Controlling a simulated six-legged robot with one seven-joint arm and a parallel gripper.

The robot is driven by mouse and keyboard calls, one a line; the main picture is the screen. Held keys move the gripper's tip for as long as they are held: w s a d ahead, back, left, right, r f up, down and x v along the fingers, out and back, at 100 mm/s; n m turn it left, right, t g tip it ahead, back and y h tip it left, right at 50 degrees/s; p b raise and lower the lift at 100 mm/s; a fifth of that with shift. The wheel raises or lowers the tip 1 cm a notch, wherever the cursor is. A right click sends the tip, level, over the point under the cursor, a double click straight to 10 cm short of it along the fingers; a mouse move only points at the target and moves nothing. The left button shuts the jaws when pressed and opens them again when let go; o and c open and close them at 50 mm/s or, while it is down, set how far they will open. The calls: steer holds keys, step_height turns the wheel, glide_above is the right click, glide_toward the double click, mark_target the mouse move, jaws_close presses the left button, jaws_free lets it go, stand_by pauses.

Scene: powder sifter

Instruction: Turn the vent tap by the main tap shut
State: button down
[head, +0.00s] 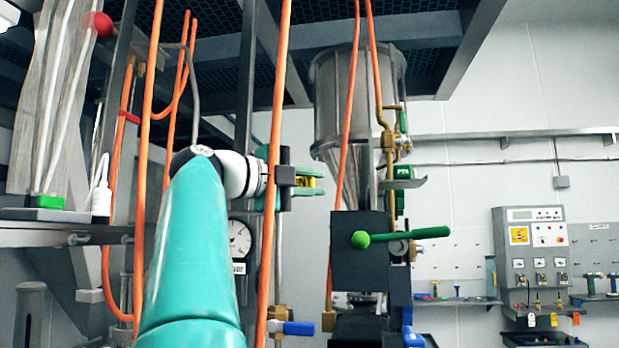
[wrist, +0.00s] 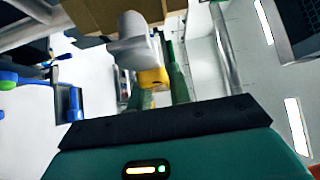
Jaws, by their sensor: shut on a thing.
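My gripper (head: 312,181), with green fingers, is in the middle of the head view at the end of my teal arm. It is shut on a small yellow piece with dark lettering (head: 303,182), which looks like the vent tap's handle or tag. In the wrist view the yellow piece (wrist: 153,77) sits between the green fingers, just below a rounded grey-white part (wrist: 135,42). The tap's body is mostly hidden, and I cannot tell how far it is turned. A blue lever on a brass fitting (head: 298,328) is lower down; I cannot tell whether it is the main tap.
Orange hoses (head: 273,180) hang close around my arm. A steel hopper (head: 340,95) stands behind, right of the gripper. A green lever (head: 410,235) sticks out from a black box (head: 360,265). A round gauge (head: 239,239) is below my wrist. A control panel (head: 533,260) is far right.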

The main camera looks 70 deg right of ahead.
steer(key=shift+f, duration=0.15)
stand_by(0.4)
steer(key=c, duration=1.3)
jaws_free()
steer(key=shift+s+a, duration=0.1)
steer(key=shift+s, duration=0.05)
steer(key=v, duration=1.3)
steer(key=shift+w+a, duration=0.2)
steer(key=shift+w, duration=0.2)
